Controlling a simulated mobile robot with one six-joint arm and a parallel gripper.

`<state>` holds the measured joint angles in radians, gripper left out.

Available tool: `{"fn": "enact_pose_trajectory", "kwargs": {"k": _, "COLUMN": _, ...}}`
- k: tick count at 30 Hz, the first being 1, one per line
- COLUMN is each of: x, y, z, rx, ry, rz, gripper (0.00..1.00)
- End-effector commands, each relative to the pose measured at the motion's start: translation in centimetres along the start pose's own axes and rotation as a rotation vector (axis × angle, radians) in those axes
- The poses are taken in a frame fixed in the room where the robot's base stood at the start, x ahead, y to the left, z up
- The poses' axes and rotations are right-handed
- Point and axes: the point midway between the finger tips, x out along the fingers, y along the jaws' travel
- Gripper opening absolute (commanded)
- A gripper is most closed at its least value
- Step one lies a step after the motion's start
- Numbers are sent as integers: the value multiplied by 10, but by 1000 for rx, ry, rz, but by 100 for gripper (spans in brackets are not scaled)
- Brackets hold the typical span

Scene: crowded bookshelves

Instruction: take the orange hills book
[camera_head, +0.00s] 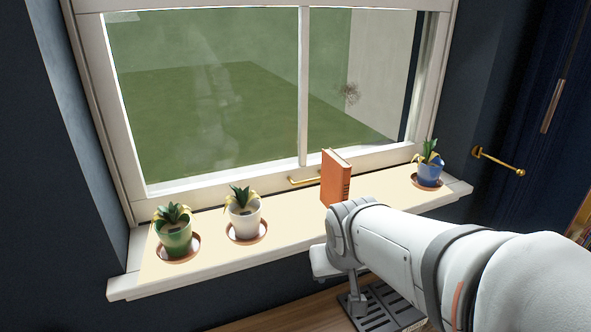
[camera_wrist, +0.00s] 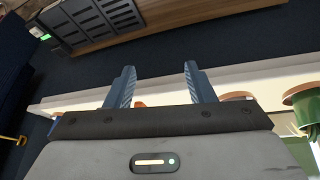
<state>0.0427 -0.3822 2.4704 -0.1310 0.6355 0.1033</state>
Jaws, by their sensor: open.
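The orange book (camera_head: 336,178) stands upright on the windowsill, in front of the window, its spine and part of one cover showing in the head view. My arm's end is just in front of and below it and overlaps the book's lower edge. The fingers are hidden in the head view. In the wrist view my gripper (camera_wrist: 158,72) is open, with nothing visible between the fingertips. A small orange patch shows low between the fingers, mostly hidden by the gripper body; I cannot tell whether it is the book.
A green pot (camera_head: 174,237) and a white pot (camera_head: 243,221) stand on saucers to the left on the sill (camera_head: 290,222); a blue pot (camera_head: 429,172) stands to the right. A brass window handle (camera_head: 303,181) is close behind the book. The sill beside the book is clear.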

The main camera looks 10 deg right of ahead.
Motion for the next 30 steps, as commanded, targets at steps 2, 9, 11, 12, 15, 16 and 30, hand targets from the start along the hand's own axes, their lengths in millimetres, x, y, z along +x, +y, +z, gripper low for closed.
{"fn": "enact_pose_trajectory", "kwargs": {"k": 2, "x": 23, "y": 21, "z": -36, "rx": 16, "ry": 118, "rz": 45, "gripper": 49}}
{"fn": "enact_pose_trajectory", "kwargs": {"k": 9, "x": 68, "y": 74, "z": -139, "rx": -2, "ry": 526, "rz": 83, "gripper": 49}}
{"fn": "enact_pose_trajectory", "kwargs": {"k": 11, "x": 76, "y": 85, "z": -159, "rx": -8, "ry": 625, "rz": 76, "gripper": 49}}
{"fn": "enact_pose_trajectory", "kwargs": {"k": 12, "x": 81, "y": 90, "z": -171, "rx": -18, "ry": 688, "rz": 55, "gripper": 49}}
{"fn": "enact_pose_trajectory", "kwargs": {"k": 15, "x": 92, "y": 98, "z": -192, "rx": -41, "ry": 833, "rz": -14, "gripper": 49}}
{"fn": "enact_pose_trajectory", "kwargs": {"k": 16, "x": 93, "y": 100, "z": -197, "rx": -47, "ry": 872, "rz": -37, "gripper": 49}}
{"fn": "enact_pose_trajectory", "kwargs": {"k": 30, "x": 100, "y": 106, "z": -213, "rx": -86, "ry": 1146, "rz": -271, "gripper": 49}}
